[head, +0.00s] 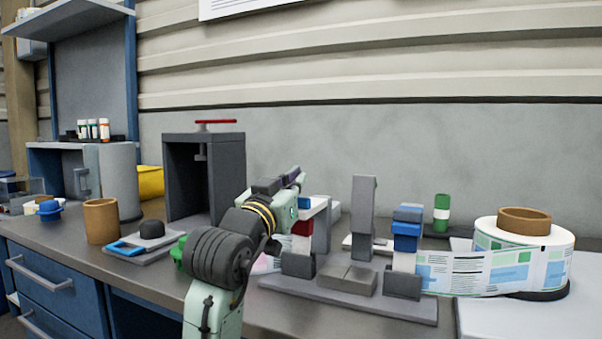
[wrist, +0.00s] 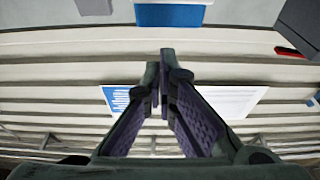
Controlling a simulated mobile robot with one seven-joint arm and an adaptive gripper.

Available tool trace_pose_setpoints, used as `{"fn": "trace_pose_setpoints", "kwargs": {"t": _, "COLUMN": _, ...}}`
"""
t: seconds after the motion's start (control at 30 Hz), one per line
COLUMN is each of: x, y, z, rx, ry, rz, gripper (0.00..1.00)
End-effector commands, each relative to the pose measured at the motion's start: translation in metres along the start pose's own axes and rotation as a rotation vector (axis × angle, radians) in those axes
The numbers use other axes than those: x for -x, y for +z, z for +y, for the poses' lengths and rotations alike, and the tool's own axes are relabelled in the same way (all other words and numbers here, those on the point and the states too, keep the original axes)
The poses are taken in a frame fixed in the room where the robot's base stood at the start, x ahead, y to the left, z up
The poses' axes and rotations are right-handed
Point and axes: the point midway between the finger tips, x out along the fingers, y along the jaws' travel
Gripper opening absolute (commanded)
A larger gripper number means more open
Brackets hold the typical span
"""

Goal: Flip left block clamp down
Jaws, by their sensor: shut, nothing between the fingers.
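The left block of the labeller (head: 298,263) has a grey base with white and red parts above it. A white and blue piece (head: 318,212), apparently its clamp, shows at the top, partly hidden by my arm; I cannot tell its exact tilt. My gripper (head: 297,177) is just above and left of it, shut and empty. In the wrist view my gripper's fingers (wrist: 164,62) meet at the tips, with the wall behind them. A blue and white piece (wrist: 170,14) shows beyond the tips at the top edge, apart from them in the picture.
The right block (head: 404,284) carries a blue stacked clamp. A grey post (head: 363,215) stands between the blocks. A label reel (head: 555,252) is at right. A dark press (head: 226,170) with a red handle stands behind my arm, and a brown cup (head: 101,221) is at left.

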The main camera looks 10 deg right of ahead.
Motion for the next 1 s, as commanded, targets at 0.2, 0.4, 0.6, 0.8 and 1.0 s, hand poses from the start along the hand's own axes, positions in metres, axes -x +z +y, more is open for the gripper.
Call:
{"fn": "trace_pose_setpoints", "kwargs": {"t": 0.2, "x": 0.031, "y": -0.010, "z": 0.000, "rx": -0.003, "ry": -0.003, "rz": 0.010, "gripper": 0.00}}
{"fn": "trace_pose_setpoints", "kwargs": {"t": 0.4, "x": 0.071, "y": -0.008, "z": 0.000, "rx": -0.004, "ry": -0.002, "rz": 0.011, "gripper": 0.00}}
{"fn": "trace_pose_setpoints", "kwargs": {"t": 0.6, "x": 0.090, "y": -0.008, "z": 0.001, "rx": -0.003, "ry": 0.000, "rz": 0.012, "gripper": 0.00}}
{"fn": "trace_pose_setpoints", "kwargs": {"t": 0.8, "x": 0.093, "y": -0.008, "z": 0.001, "rx": -0.003, "ry": 0.000, "rz": 0.011, "gripper": 0.00}}
{"fn": "trace_pose_setpoints", "kwargs": {"t": 1.0, "x": 0.093, "y": -0.009, "z": 0.000, "rx": -0.003, "ry": -0.002, "rz": 0.014, "gripper": 0.00}}
